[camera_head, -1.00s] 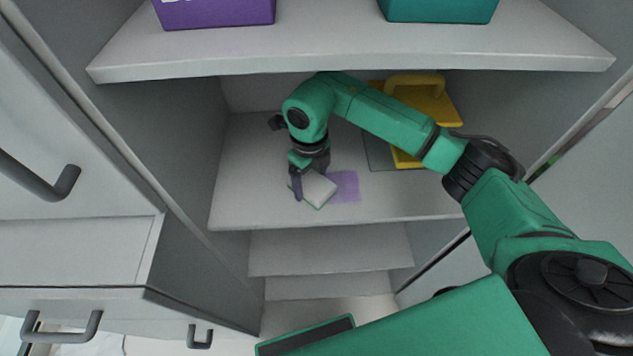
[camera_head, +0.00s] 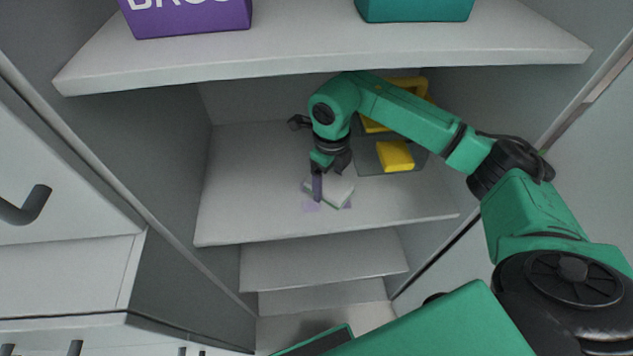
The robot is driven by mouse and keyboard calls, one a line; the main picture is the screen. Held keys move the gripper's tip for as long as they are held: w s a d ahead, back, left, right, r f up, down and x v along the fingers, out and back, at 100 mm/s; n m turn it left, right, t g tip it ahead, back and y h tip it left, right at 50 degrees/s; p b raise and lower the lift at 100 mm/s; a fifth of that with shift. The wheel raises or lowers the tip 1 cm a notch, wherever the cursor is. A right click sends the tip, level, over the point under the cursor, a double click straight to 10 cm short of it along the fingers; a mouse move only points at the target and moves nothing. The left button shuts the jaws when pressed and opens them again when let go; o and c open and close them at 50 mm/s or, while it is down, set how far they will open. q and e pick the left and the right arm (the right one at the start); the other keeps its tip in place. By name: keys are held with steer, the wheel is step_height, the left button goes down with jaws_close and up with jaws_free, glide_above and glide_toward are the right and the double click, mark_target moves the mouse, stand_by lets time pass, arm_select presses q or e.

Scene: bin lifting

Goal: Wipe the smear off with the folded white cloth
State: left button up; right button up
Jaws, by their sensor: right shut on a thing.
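My right gripper (camera_head: 327,184) reaches into the cabinet and is shut on the folded white cloth (camera_head: 336,194). The cloth lies low at the shelf (camera_head: 250,205); I cannot tell whether it presses on it. A faint purple smear (camera_head: 311,206) shows on the shelf just left of the cloth, with a little purple at its right edge. The cloth covers the part between. My left gripper is not in view.
A yellow object (camera_head: 395,156) on a dark translucent sheet (camera_head: 420,155) stands behind my right arm. An upper shelf (camera_head: 320,55) carries a purple box (camera_head: 190,15) and a teal box (camera_head: 414,8). Cabinet walls close in both sides. The shelf's left part is clear.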

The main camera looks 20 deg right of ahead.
mark_target(299, 193)
steer(key=shift+s+d+f, duration=0.1)
steer(key=shift+s+d, duration=0.05)
steer(key=shift+d, duration=0.95)
steer(key=shift+d+b, duration=0.2)
steer(key=shift+b, duration=0.1)
steer(key=shift+d+r, duration=0.1)
steer(key=shift+r, duration=0.15)
steer(key=shift+a+r, duration=0.1)
steer(key=shift+a, duration=0.3)
steer(key=shift+s+a+r, duration=0.2)
steer(key=shift+s+a, duration=0.15)
steer(key=shift+a, duration=0.3)
steer(key=shift+w+a+f, duration=0.2)
steer(key=shift+w+a, duration=0.05)
steer(key=shift+w, duration=0.1)
steer(key=shift+w+a+f, duration=0.1)
steer(key=shift+w+a, duration=0.15)
steer(key=shift+a, duration=0.4)
steer(key=shift+w+a+f, duration=0.1)
steer(key=shift+w+a, duration=0.15)
steer(key=shift+a, duration=0.85)
steer(key=shift+w+a+f+b, duration=0.15)
steer(key=shift+w+a, duration=0.1)
steer(key=shift+a, duration=0.65)
steer(key=shift+w+a+r+b, duration=0.1)
steer(key=shift+w+a+b, duration=0.1)
steer(key=shift+a, duration=0.65)
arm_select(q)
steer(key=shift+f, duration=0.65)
